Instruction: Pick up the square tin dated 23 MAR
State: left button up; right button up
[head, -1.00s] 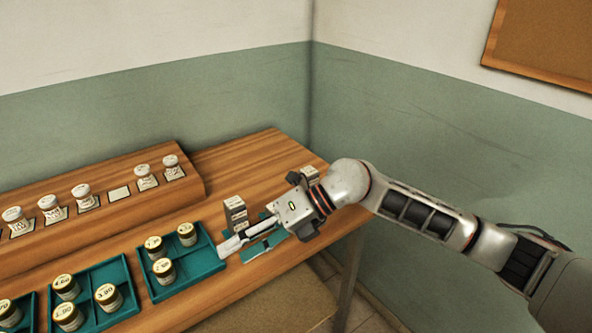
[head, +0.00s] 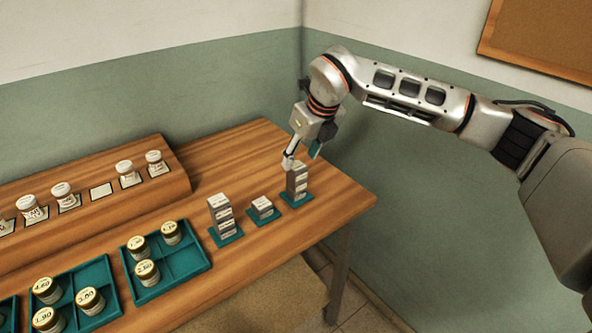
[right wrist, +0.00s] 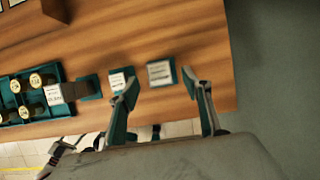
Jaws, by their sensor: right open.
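Square grey tins with pale labels stand on three small teal mats; the dates are too small to read, so I cannot tell which is 23 MAR. The left stack (head: 222,217) is tall, the middle pile (head: 262,207) is low, and the right stack (head: 297,184) is tall. My right gripper (head: 301,161) is open, pointing down at the top of the right stack. In the right wrist view, the right stack's top (right wrist: 160,71) lies ahead, between the spread fingertips (right wrist: 160,76); I cannot tell whether they touch it. My left gripper is out of view.
Teal divided trays (head: 205,262) with brown jars (head: 147,272) lie left of the tins. A raised wooden shelf (head: 150,195) with white-lidded jars (head: 154,163) runs along the back. The table (head: 335,200) is clear right of the stacks, to its edge.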

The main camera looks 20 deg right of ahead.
aim_at(296, 165)
jog(key=x, duration=0.4)
jog(key=shift+w+a+f, duration=0.1)
jog(key=shift+f, duration=0.15)
jog(key=c, duration=1.2)
jog(key=shift+r, duration=0.15)
